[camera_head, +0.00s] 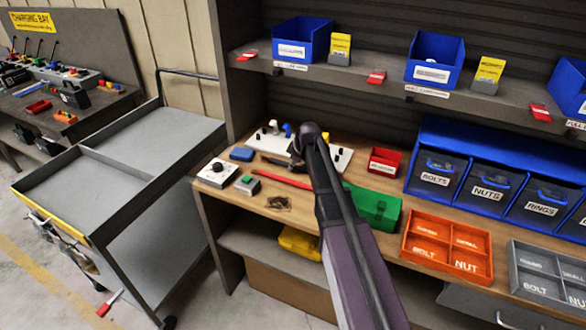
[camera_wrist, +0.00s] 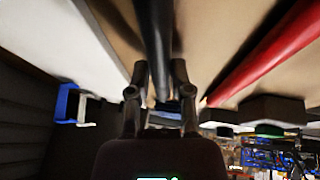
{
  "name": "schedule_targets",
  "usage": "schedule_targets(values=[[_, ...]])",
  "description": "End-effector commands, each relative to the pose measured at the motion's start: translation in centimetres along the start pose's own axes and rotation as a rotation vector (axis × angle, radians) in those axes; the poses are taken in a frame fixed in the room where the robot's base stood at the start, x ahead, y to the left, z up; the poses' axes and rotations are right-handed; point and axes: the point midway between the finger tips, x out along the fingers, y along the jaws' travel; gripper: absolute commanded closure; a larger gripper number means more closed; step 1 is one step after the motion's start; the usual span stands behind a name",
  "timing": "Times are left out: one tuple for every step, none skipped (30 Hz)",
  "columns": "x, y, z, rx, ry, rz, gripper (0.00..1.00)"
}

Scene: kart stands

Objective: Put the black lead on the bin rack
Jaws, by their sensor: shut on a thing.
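The black lead (camera_wrist: 155,40) shows in the wrist view as a thick dark length between the fingers of my gripper (camera_wrist: 160,88), which is shut on it, close to the wooden worktop. In the head view, a dark length (camera_head: 274,161) lies at the front edge of the white peg board, left of my arm; my arm hides the gripper there. The bin rack (camera_head: 440,128) is blue, at the right back of the bench, with bins labelled BOLTS, NUTS and RINGS.
A red bar (camera_head: 284,179) lies close beside the lead, also in the wrist view (camera_wrist: 268,50). The white board (camera_head: 341,160) stands behind. A red bin (camera_head: 384,161), green case (camera_head: 380,206) and orange tray (camera_head: 447,246) lie right of my arm. A shelf (camera_head: 380,85) overhangs the bench.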

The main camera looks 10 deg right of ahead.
Motion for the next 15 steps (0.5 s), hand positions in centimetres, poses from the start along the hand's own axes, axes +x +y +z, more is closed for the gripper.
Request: schedule_targets(values=[[0.17, -0.03, 0.07, 0.0, 0.0, 0.0, 1.0], [0.17, -0.04, 0.07, 0.0, 0.0, 0.0, 1.0], [0.15, -0.03, 0.06, 0.0, 0.0, 0.0, 1.0], [0.13, -0.02, 0.05, 0.0, 0.0, 0.0, 1.0], [0.11, -0.02, 0.04, 0.0, 0.0, 0.0, 1.0], [0.09, -0.02, 0.03, 0.0, 0.0, 0.0, 1.0], [0.09, -0.02, 0.03, 0.0, 0.0, 0.0, 1.0], [0.09, -0.02, 0.03, 0.0, 0.0, 0.0, 1.0], [0.09, -0.02, 0.03, 0.0, 0.0, 0.0, 1.0], [0.1, -0.02, 0.04, 0.0, 0.0, 0.0, 1.0], [0.14, -0.03, 0.05, 0.0, 0.0, 0.0, 1.0], [0.24, -0.08, 0.04, -0.001, 0.0, 0.0, 1.0], [0.33, -0.12, 0.05, -0.001, 0.0, 0.0, 1.0], [0.41, -0.15, 0.08, -0.001, 0.0, 0.0, 1.0], [0.42, -0.15, 0.08, -0.001, 0.0, 0.0, 0.7]])
